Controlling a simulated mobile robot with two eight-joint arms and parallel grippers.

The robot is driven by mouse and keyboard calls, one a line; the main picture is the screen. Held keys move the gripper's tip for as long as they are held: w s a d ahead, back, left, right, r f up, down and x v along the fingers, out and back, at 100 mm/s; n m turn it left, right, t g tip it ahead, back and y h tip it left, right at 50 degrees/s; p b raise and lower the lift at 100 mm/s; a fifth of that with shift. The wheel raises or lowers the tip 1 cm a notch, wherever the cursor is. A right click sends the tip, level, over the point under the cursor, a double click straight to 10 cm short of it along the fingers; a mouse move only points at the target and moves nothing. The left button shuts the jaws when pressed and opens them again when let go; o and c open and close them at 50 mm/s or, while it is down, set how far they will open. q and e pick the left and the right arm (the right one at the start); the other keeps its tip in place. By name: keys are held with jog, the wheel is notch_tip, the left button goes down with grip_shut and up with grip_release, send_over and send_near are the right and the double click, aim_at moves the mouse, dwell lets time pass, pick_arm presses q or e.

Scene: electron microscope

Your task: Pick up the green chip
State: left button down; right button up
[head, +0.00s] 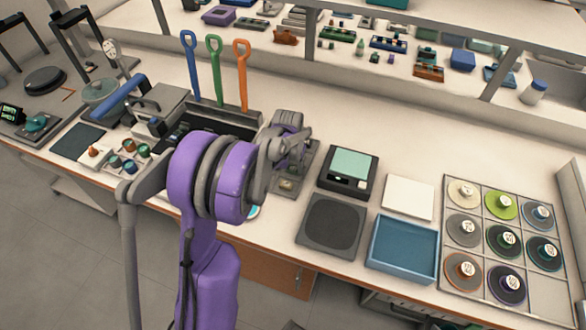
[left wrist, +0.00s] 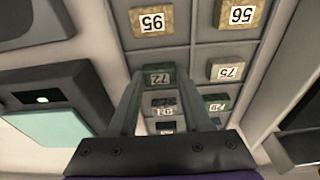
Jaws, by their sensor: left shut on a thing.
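My left gripper (head: 291,150) reaches over a small grey compartment tray (head: 309,158) beyond the purple arm, which hides much of the tray. In the left wrist view its two fingers (left wrist: 160,84) are closed on the sides of a green chip (left wrist: 159,69) labelled 72. I cannot tell whether the chip is clear of its compartment. Another greenish chip (left wrist: 215,98) sits to the right in the tray. Tan chips labelled 95 (left wrist: 152,20), 56 (left wrist: 241,14) and 75 (left wrist: 228,70) lie in nearby compartments. My right gripper does not show.
A black device with a pale green top (head: 352,163) stands right of the tray. Further right are a dark square pad (head: 331,222), a blue tray (head: 403,250) and a rack of round discs (head: 447,291). Upright blue, green and orange tools (head: 214,70) stand behind left.

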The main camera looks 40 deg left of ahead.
aim_at(293, 169)
pick_arm(q)
notch_tip(293, 169, up, 10)
jog(key=shift+p, duration=0.3)
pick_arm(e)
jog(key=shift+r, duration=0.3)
